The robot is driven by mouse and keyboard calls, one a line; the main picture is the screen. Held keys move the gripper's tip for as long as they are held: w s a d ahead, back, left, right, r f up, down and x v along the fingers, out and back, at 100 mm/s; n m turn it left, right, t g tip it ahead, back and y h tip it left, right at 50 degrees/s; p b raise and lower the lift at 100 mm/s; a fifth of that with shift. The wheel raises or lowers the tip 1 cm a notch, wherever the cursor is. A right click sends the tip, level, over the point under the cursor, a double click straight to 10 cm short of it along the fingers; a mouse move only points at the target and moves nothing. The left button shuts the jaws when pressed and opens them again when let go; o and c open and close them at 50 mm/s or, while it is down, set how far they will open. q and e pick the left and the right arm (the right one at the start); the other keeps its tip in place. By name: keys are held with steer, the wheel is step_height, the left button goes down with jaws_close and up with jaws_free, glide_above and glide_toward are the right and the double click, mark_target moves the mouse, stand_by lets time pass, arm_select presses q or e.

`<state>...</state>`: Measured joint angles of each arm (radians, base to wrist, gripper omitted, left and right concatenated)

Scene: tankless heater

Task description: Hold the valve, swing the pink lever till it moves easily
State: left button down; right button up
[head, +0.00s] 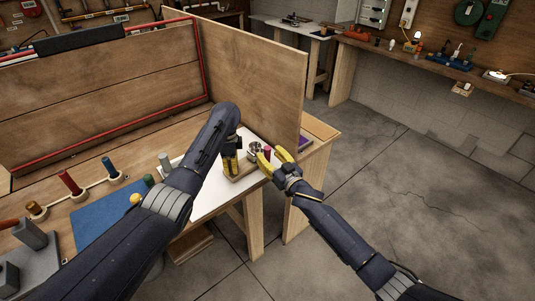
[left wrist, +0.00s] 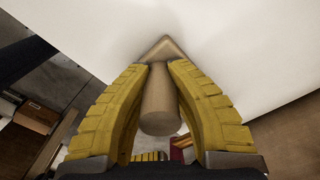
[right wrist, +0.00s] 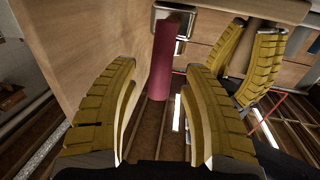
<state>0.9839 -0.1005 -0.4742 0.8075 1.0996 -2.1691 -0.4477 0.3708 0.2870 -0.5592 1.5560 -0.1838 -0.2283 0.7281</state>
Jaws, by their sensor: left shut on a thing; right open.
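The valve has a tan body, seen by my left gripper in the head view (head: 241,173), with a round metal part (head: 254,148). Its tan cylindrical part (left wrist: 160,105) sits between the fingers of my left gripper (left wrist: 160,75), which is shut on it. The pink lever (right wrist: 165,60) extends from the metal part (right wrist: 175,16) in the right wrist view. It is small and partly hidden beside the right fingers in the head view (head: 267,153). My right gripper (right wrist: 160,75) is open, with the lever showing in the gap between its fingers; contact is not visible.
The valve is over a white surface (head: 206,205) near the bench's right end. A wooden panel (head: 255,75) stands behind it. Open floor (head: 400,190) is at right.

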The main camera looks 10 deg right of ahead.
steer(key=shift+w+a, duration=0.25)
steer(key=shift+w, duration=0.4)
jaws_close()
